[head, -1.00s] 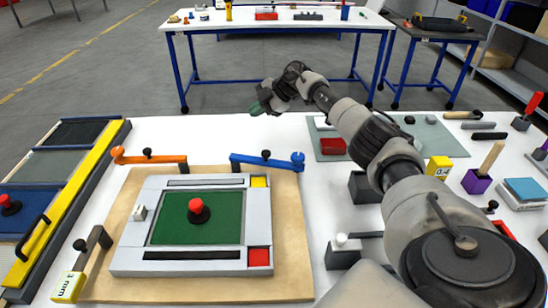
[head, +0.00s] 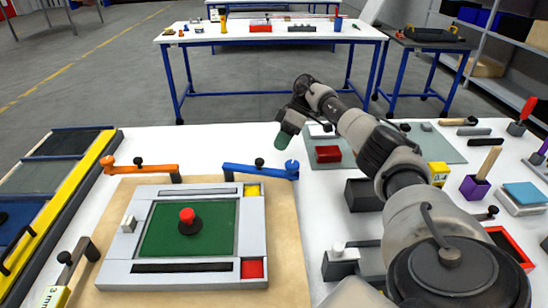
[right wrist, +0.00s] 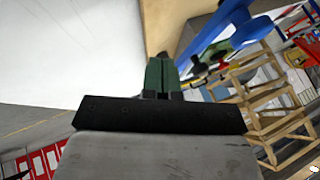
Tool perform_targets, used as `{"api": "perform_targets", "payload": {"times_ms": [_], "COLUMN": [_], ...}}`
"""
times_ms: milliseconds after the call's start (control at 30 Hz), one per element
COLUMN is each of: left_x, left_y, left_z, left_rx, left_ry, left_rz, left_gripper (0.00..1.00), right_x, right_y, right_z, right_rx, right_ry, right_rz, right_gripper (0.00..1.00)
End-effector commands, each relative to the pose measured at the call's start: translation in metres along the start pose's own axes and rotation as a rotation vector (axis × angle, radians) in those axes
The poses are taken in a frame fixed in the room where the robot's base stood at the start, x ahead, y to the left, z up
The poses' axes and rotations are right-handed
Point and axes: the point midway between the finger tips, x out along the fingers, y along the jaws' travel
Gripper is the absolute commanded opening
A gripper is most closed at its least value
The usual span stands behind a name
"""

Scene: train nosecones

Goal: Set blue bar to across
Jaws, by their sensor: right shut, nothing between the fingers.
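The blue bar (head: 260,171) lies along the back right edge of the wooden board, behind the grey frame. It has a dark knob near its middle and a rounded blue end at the right. Part of it shows large at the upper right of the right wrist view (right wrist: 225,27). My right gripper (head: 281,141) has green fingers, shut and empty, above and behind the bar's right end, apart from it. The shut fingers also show in the right wrist view (right wrist: 162,73). My left gripper is out of view.
The grey frame (head: 118,269) holds a green panel with a red-topped knob (head: 187,216). An orange bar (head: 145,169) lies at the back left. A red block (head: 328,154) and dark blocks stand to the right. White table is clear behind the bars.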

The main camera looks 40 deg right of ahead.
Motion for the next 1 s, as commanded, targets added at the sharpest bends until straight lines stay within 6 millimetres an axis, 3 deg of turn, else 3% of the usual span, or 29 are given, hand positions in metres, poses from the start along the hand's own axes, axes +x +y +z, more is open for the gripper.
{"api": "perform_targets", "payload": {"times_ms": [100,500,1000], "left_x": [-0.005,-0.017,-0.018], "left_y": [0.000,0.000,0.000], "left_z": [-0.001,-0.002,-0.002], "left_rx": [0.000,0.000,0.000], "left_ry": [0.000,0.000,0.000], "left_rz": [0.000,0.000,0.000], "left_gripper": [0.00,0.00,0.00], "right_x": [0.028,0.043,0.044], "right_y": [-0.001,-0.032,-0.036], "right_z": [0.000,0.000,-0.001], "right_rx": [0.000,-0.001,-0.002], "right_ry": [-0.002,0.000,0.001], "right_rz": [-0.005,0.001,0.000], "right_gripper": [0.00,0.00,0.00]}}
